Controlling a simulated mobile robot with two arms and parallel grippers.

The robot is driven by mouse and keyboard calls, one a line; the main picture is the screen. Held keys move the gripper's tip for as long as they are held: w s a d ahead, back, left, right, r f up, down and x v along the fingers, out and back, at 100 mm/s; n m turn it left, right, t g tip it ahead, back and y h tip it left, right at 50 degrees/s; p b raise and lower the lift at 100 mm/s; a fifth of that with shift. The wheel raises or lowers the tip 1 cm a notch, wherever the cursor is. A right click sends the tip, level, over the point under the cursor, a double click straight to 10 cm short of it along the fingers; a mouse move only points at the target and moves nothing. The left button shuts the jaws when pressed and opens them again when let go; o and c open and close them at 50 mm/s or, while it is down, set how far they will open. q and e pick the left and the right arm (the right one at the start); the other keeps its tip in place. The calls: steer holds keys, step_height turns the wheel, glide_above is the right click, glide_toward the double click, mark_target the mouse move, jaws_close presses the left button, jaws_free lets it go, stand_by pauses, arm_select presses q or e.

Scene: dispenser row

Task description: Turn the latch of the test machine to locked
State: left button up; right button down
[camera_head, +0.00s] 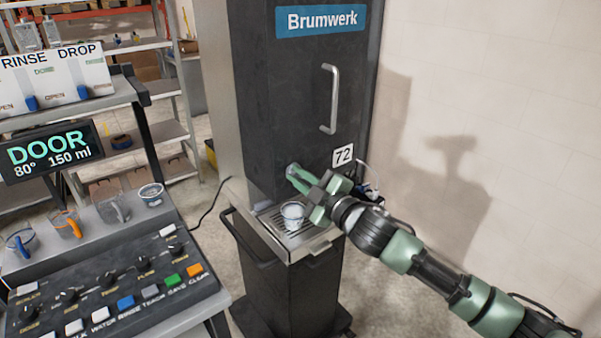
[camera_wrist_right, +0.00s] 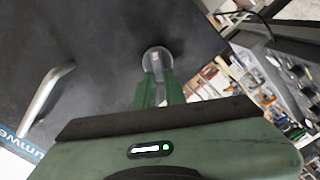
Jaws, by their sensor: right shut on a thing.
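The test machine (camera_head: 305,105) is a tall dark cabinet with a blue "Brumwerk" sign and a "72" label. Its latch (camera_head: 292,170) is a small round grey knob low on the dark front. My right gripper (camera_head: 298,178) reaches in from the right and is shut on the latch. In the right wrist view the two green fingers (camera_wrist_right: 158,92) close on the latch (camera_wrist_right: 157,57), whose round base shows around the fingertips. The fingers hide the latch's grip, so its angle is hard to tell. My left gripper is not in view.
A metal door handle (camera_head: 331,98) stands above the latch. A cup (camera_head: 293,214) sits on the drip tray (camera_head: 318,244) below my gripper. A control panel (camera_head: 110,290) with knobs and buttons is at left, by a screen (camera_head: 50,150) reading "DOOR 80° 150 ml". Shelves stand behind.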

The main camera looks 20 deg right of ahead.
steer(key=shift+a+f+n+p, duration=0.1)
steer(key=shift+f+n+p, duration=0.1)
steer(key=shift+n, duration=1.05)
steer(key=shift+a+f+n+p, duration=0.1)
steer(key=shift+n+p, duration=0.15)
steer(key=shift+n, duration=0.95)
steer(key=shift+f+n+p, duration=0.15)
steer(key=shift+n+p, duration=0.05)
steer(key=shift+n, duration=1.05)
steer(key=shift+f, duration=0.1)
steer(key=c, duration=1.5)
jaws_free()
steer(key=shift+o, duration=0.2)
steer(key=b+v, duration=0.2)
steer(key=v, duration=0.5)
steer(key=shift+s+b, duration=0.35)
steer(key=shift+s, duration=0.05)
